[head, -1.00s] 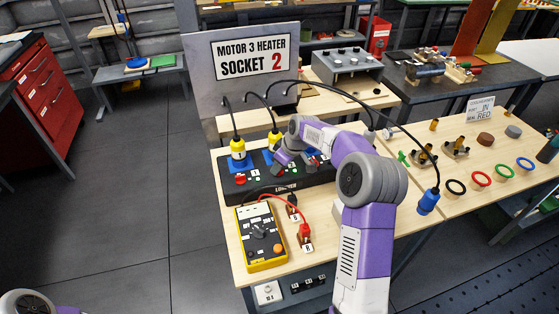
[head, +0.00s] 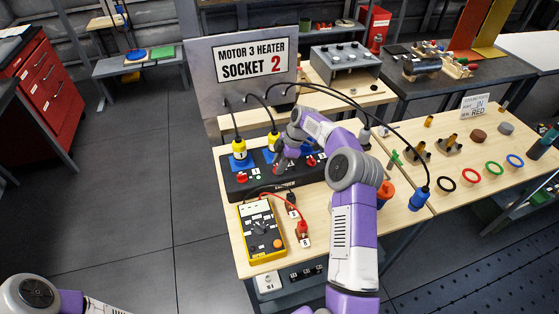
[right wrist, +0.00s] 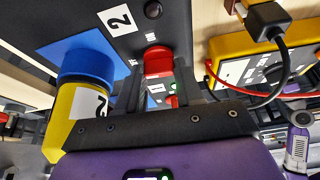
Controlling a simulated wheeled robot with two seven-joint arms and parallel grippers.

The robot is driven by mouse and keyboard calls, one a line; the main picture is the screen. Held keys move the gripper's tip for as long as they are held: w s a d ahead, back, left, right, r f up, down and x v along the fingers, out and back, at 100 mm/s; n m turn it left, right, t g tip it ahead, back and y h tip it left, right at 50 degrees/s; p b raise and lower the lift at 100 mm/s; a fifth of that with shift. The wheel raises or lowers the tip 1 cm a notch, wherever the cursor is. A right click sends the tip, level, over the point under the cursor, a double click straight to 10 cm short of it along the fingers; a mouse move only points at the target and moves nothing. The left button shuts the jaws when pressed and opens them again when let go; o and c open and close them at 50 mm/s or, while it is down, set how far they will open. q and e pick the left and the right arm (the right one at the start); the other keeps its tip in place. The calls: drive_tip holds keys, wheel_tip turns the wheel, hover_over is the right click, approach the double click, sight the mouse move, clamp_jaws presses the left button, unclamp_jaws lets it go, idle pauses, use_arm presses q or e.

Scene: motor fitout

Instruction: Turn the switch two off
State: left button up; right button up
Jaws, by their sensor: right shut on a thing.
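A long black socket strip (head: 235,190) lies at the back of the near bench. In the right wrist view, red switch two (right wrist: 158,62) sits beside a white label "2" (right wrist: 119,19). My right gripper (head: 279,166) is down at the strip; its dark fingers, in the right wrist view (right wrist: 160,84), are shut on the red switch. In the head view, my gripper hides this switch. A yellow plug (right wrist: 72,118) stands in a blue socket beside my gripper. Red switch one (head: 242,177) is left of my gripper. My left arm (head: 30,292) shows at the lower left, its gripper out of view.
The yellow multimeter (head: 262,232) with red and black leads lies in front of the strip. Cables arch over my right arm to a blue connector (head: 418,200). Coloured rings lie at the right.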

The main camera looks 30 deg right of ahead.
drive_tip(key=shift+n, duration=0.5)
drive_tip(key=o, duration=1)
drive_tip(key=shift+o, duration=0.2)
drive_tip(key=w+p+v, duration=0.1)
drive_tip(key=v, duration=0.6)
drive_tip(key=shift+s+r, duration=0.3)
drive_tip(key=shift+s, duration=0.1)
drive_tip(key=shift+d, duration=0.1)
